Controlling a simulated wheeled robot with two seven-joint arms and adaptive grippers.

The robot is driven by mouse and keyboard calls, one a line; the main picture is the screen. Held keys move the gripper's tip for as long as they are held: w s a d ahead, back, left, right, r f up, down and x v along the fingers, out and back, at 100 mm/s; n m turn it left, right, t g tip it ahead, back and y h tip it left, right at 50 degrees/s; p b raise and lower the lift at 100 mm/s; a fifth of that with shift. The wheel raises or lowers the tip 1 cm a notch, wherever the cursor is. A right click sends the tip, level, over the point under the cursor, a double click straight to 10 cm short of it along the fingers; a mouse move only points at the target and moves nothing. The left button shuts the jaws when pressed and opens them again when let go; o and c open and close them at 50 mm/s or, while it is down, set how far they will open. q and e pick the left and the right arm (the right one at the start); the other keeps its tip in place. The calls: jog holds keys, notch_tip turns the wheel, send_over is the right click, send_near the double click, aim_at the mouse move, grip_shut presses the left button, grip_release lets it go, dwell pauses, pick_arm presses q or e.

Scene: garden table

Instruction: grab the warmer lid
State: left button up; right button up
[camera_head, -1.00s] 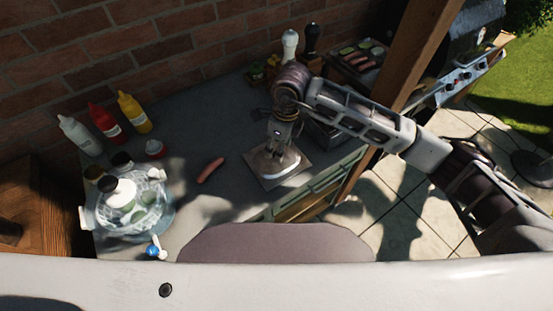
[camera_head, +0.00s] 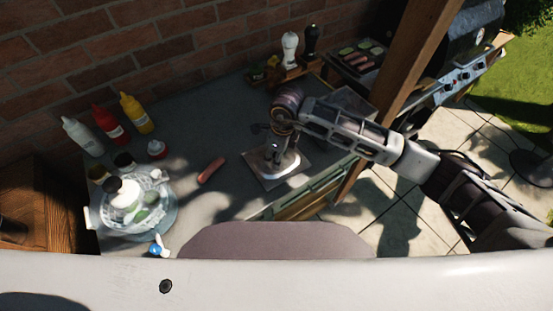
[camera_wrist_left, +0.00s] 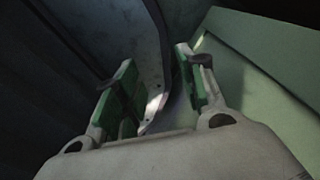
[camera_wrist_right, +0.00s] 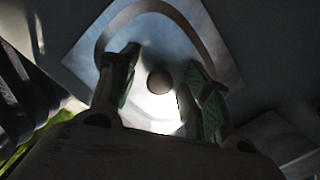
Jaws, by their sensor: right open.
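The warmer lid (camera_head: 283,168) is a shiny metal piece with a small knob, on a square plate (camera_head: 254,173) near the table's right edge. In the right wrist view, the lid (camera_wrist_right: 158,112) is bright and its dark round knob (camera_wrist_right: 159,82) shows between my fingertips. My right gripper (camera_head: 271,143) is over the lid, pointing down; it also shows in the right wrist view (camera_wrist_right: 163,78) with its fingers apart, one on each side of the knob. Contact cannot be told. My left gripper (camera_wrist_left: 158,75) is open and empty, seen only in the left wrist view.
A sausage (camera_head: 211,170) lies left of the lid. A glass dish (camera_head: 133,205) and red (camera_head: 107,122), yellow (camera_head: 135,113) and white (camera_head: 82,137) bottles stand farther left. Shakers (camera_head: 290,50) stand behind. A wooden post (camera_head: 415,60) rises to the right.

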dwell(0.3)
grip_shut()
jog(key=shift+r, duration=0.2)
jog(key=shift+r+b, duration=0.9)
jog(key=shift+r, duration=3.95)
